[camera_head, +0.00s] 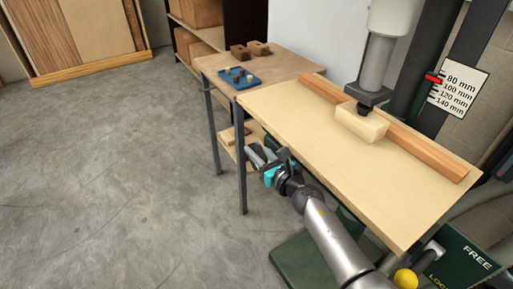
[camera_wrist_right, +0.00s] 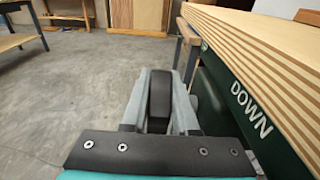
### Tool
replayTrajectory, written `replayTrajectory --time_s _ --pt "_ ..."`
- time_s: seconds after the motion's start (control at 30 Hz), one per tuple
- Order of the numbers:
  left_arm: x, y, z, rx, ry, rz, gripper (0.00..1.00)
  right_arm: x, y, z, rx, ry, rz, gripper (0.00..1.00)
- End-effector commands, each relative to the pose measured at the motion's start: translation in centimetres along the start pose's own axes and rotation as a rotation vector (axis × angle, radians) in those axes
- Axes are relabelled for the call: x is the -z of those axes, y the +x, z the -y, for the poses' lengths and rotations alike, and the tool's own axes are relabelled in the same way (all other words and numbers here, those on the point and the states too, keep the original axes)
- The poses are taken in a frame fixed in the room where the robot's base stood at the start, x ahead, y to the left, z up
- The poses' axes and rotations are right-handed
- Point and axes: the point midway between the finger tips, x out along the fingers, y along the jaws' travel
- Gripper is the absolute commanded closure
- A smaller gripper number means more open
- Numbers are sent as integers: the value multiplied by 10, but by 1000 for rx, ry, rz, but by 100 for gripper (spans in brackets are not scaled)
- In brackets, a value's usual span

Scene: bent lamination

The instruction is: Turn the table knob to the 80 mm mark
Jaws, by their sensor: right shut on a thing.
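My right gripper (camera_head: 264,160) is beside the left front edge of the pale wooden table (camera_head: 310,125), a little below its top. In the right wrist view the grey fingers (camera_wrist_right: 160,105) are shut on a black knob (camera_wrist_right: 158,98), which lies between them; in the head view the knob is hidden. The word DOWN shows on the green machine body next to it. A white scale (camera_head: 458,92) reads 80, 100, 120 and 140 mm from top to bottom. A red pointer (camera_head: 433,78) sits at its upper left, about level with the 80 mm mark. My left gripper is not in view.
A pale wood block (camera_head: 361,122) lies on the table under the grey spindle (camera_head: 375,70), against an orange-brown fence (camera_head: 400,133). A side table (camera_head: 285,65) with a blue tray (camera_head: 239,77) stands behind. The concrete floor at left is clear.

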Motion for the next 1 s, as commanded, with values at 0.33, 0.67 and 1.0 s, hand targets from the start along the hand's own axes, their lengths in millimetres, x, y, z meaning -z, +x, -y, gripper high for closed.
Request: replayTrajectory --time_s 0.33,0.67,1.0 --pt "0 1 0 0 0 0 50 8 -2 -2 -3 1 -14 50" --pt "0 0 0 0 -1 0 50 7 -2 1 3 0 -12 43" --pt "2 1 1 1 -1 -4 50 6 -4 8 4 -2 -11 43"
